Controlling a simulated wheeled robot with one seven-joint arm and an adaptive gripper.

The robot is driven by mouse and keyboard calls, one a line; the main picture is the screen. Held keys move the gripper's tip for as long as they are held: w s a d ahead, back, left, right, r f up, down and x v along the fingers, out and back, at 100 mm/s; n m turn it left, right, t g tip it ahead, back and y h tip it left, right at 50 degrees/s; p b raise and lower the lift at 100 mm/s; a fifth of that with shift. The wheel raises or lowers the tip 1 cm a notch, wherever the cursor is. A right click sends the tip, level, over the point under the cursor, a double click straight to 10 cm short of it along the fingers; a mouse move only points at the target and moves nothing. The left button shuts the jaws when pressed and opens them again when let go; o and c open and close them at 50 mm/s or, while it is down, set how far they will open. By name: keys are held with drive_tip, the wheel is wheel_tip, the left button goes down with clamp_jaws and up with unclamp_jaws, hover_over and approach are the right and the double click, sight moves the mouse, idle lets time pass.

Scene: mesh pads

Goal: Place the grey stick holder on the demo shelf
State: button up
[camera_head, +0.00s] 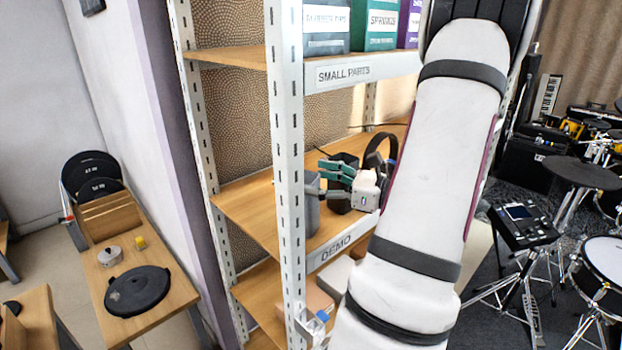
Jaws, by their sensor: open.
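The demo shelf (239,204) is the wooden middle board of a white metal rack, with a "DEMO" label on its front edge. A grey upright holder (312,212) stands on it, just right of the front post, which hides part of it. I cannot see any sticks clearly in it. My gripper (321,178), with green finger parts, is over the shelf at the holder's upper right. Its fingers are apart and point left toward the holder's top. I cannot tell whether they touch it.
Dark containers and black headphones (381,152) stand on the shelf near my gripper. The front post (287,150) is close on the left. The small parts shelf (235,56) is above, with boxes. The demo shelf's left end is clear. Drums stand at right.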

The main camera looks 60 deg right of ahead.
drive_tip(key=s+d, duration=0.1)
drive_tip(key=s, duration=0.9)
drive_tip(key=shift+d, duration=0.25)
